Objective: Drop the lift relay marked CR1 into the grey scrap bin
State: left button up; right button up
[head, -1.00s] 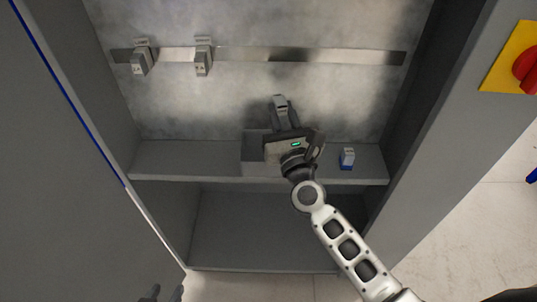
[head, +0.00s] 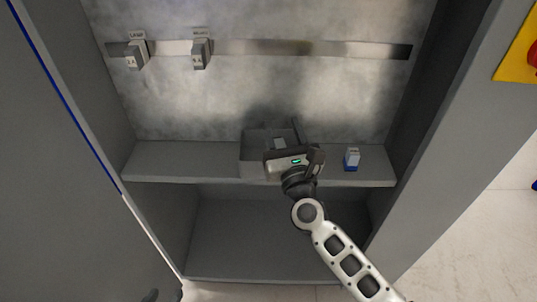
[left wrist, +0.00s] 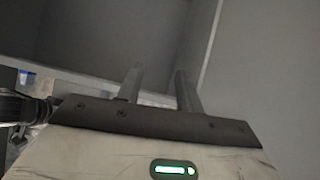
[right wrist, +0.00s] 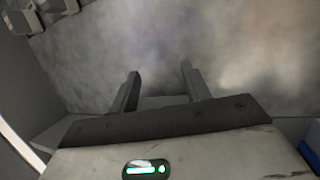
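The grey scrap bin (head: 254,158) stands on the cabinet shelf. My right gripper (head: 282,140) is over it and hides much of its right part. In the right wrist view its two fingers (right wrist: 158,90) are apart with nothing between them. A small light-grey block (head: 279,144), seemingly the relay, shows within the bin's opening, below the fingertips; its marking cannot be read. My left gripper (head: 151,296) barely shows at the bottom edge of the head view. In the left wrist view its fingers (left wrist: 158,88) are apart and empty.
Two grey modules, a left one (head: 135,54) and a right one (head: 200,52), sit on the metal rail (head: 270,47). The shelf left of the bin is clear.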

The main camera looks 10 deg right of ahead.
pick_arm(q)
jog(key=f+b, duration=0.1)
jog(key=b, duration=0.3)
jog(key=shift+d+f+n+h, duration=0.3)
jog(key=shift+f, duration=0.05)
pick_arm(e)
jog(key=v, duration=1.6)
